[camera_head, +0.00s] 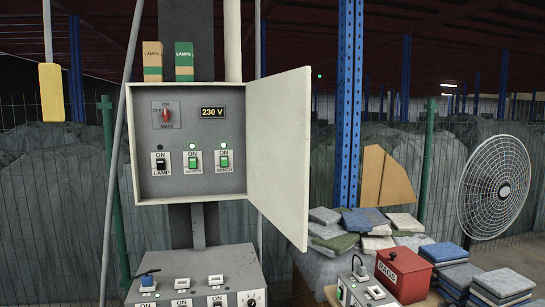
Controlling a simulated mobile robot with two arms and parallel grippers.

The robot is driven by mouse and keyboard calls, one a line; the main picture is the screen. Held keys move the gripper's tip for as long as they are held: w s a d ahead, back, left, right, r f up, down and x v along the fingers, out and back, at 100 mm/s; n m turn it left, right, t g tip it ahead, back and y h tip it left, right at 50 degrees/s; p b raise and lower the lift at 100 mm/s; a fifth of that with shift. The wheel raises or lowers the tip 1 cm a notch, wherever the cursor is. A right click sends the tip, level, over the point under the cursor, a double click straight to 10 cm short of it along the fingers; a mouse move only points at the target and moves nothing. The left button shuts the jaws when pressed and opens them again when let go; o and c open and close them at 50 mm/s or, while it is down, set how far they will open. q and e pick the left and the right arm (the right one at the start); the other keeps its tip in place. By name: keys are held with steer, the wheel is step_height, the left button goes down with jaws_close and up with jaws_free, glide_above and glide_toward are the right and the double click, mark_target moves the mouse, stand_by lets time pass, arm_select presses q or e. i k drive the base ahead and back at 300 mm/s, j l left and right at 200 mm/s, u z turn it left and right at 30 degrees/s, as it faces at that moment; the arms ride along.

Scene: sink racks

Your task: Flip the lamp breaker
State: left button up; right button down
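The electrical panel box (239,150) is mounted on a post, its door (282,150) swung open to the right. The lamp breaker (160,163) is the leftmost of three switches in the lower row. It is black, with "ON" above and "LAMP" below, and the small indicator above it is dark. The two breakers to its right, the middle one (194,162) and the right one (224,161), show green with lit indicators. A red main rotary switch (165,115) and a "230 V" display (212,113) sit above. Neither gripper shows in this view.
A grey control box (240,262) with several switches stands below the panel. Two "LAMPS" cartons, brown (152,62) and green (184,62), stand on top. A red "RAGS" box (403,272), stacked cloths and a fan (494,187) are at right.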

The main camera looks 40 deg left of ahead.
mark_target(160, 162)
steer(key=j+z, duration=0.1)
steer(key=z, duration=0.35)
steer(key=i+j+z, duration=0.1)
steer(key=z, duration=0.4)
steer(key=j+z, duration=0.15)
steer(key=z, duration=0.3)
steer(key=j, duration=0.65)
steer(key=j+u, duration=0.35)
steer(key=j, duration=0.2)
steer(key=j+u, duration=0.35)
steer(key=j, duration=0.15)
steer(key=i+j+u, duration=0.15)
steer(key=j+u, duration=0.55)
steer(key=j, duration=0.3)
steer(key=j+u, duration=0.3)
steer(key=j, duration=0.25)
steer(key=i+j+u, duration=0.15)
steer(key=j+u, duration=0.15)
steer(key=j, duration=0.3)
steer(key=k+j+u, duration=0.1)
steer(key=j+u, duration=0.7)
steer(key=k+j+z, duration=0.2)
steer(key=j, duration=0.15)
steer(key=j+z, duration=0.25)
steer(key=j, duration=0.1)
